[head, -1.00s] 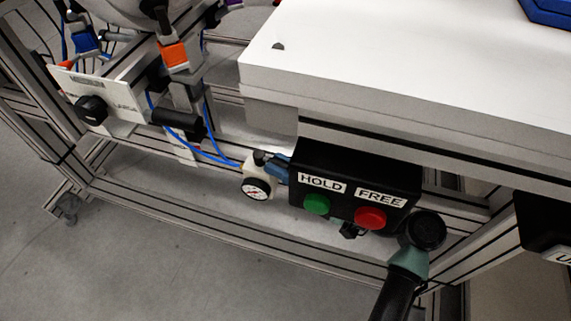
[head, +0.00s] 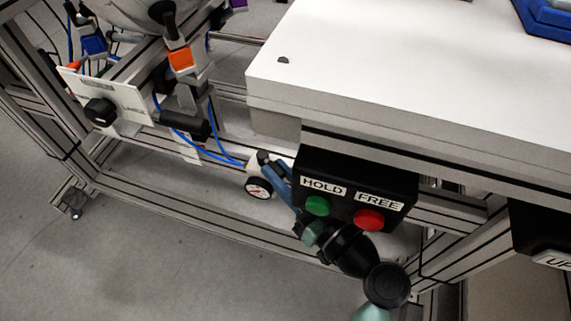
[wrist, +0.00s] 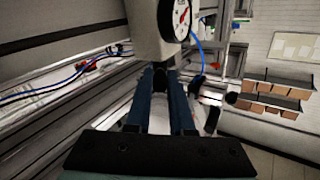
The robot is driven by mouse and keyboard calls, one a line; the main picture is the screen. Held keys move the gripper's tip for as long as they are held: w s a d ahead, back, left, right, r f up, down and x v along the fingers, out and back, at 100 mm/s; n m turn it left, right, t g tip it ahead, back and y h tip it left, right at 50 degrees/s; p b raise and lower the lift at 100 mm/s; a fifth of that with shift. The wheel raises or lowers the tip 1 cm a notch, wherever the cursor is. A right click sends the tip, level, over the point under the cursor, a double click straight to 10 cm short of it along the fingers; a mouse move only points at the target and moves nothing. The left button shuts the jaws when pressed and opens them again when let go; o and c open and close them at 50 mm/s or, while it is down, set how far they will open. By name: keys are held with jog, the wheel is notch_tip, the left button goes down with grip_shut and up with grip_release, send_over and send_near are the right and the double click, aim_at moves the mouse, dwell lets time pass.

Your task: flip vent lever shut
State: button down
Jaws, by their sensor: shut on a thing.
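A white valve body with a round gauge (head: 258,188) sits on the frame, left of the black button box; the gauge also shows at the top of the wrist view (wrist: 181,18). The small dark vent lever (head: 263,157) is at the top of this body, mostly hidden by my fingers. My gripper (head: 273,167) reaches up from the lower right, its blue fingers beside the gauge. In the wrist view my gripper (wrist: 164,74) has its fingertips close together on the dark lever just under the white body. The lever's exact angle is hard to tell.
The black button box (head: 355,186), with green and red buttons, is close to the right of my fingers. The white tabletop (head: 420,80) overhangs above. Blue tubing (head: 215,152) runs to the valve from the left. Open floor (head: 150,270) lies below left.

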jog(key=m+t+h, duration=0.1)
jog(key=a+m+h, duration=0.1)
jog(key=h, duration=0.1)
jog(key=s+m+t+h, duration=0.1)
jog(key=shift+a+m+t+h, duration=0.3)
jog(key=shift+s+a+m+t+h+p, duration=0.1)
jog(key=shift+a+m+t+h+p, duration=0.15)
jog(key=shift+m+h, duration=0.35)
jog(key=shift+w+a+m+t+h+p, duration=0.15)
jog(key=shift+m+h+p, duration=0.2)
jog(key=shift+h, duration=0.6)
jog(key=shift+s+a+m+t+h+p, duration=0.25)
jog(key=shift+m+h, duration=0.2)
jog(key=shift+h, duration=0.3)
jog(key=shift+w+d, duration=0.1)
jog(key=c, duration=0.8)
grip_release()
jog(key=shift+s+d+b, duration=0.25)
jog(key=shift+s+b, duration=0.6)
jog(key=shift+s, duration=1.3)
jog(key=shift+s+d+b, duration=0.2)
jog(key=shift+s+b, duration=0.65)
jog(key=shift+s, duration=1.25)
jog(key=shift+s+d+b, duration=0.25)
jog(key=shift+s+b, duration=0.6)
jog(key=shift+s, duration=1.3)
